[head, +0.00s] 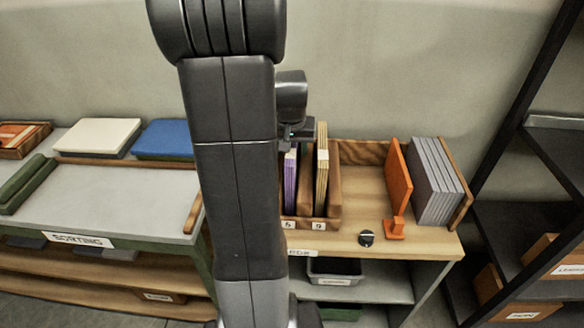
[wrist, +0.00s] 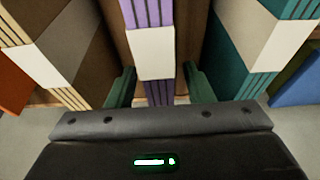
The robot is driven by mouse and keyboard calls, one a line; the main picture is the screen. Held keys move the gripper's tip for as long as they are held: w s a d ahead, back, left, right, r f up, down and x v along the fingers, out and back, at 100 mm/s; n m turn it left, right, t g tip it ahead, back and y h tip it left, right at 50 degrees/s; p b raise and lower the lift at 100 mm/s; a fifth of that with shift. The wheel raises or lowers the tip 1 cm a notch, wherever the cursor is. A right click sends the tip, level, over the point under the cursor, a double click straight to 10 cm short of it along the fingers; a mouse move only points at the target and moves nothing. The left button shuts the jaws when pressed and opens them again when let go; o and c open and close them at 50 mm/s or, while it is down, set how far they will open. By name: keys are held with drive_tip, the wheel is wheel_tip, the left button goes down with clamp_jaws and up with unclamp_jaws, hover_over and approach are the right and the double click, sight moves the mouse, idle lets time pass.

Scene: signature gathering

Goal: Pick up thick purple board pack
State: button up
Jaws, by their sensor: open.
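The thick purple board pack (wrist: 149,12) stands upright in the wrist view, with a white band around its middle. My gripper (wrist: 160,84) is open, with one dark green finger on each side of the pack's lower part. I cannot tell whether the fingers touch it. In the head view the purple pack (head: 290,182) stands in a numbered slot of a wooden rack (head: 334,190), just right of my arm. My arm hides the rack's left part, and the fingertips do not show clearly there.
In the wrist view a cream-edged pack (wrist: 75,97) stands left and a teal pack (wrist: 261,86) right, both close by. In the head view, an orange divider (head: 398,175) and grey boards (head: 433,180) stand farther right. A sorting table (head: 100,188) is at left.

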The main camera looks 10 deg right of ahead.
drive_tip(key=shift+x, duration=1.2)
clamp_jaws()
drive_tip(key=shift+r, duration=0.1)
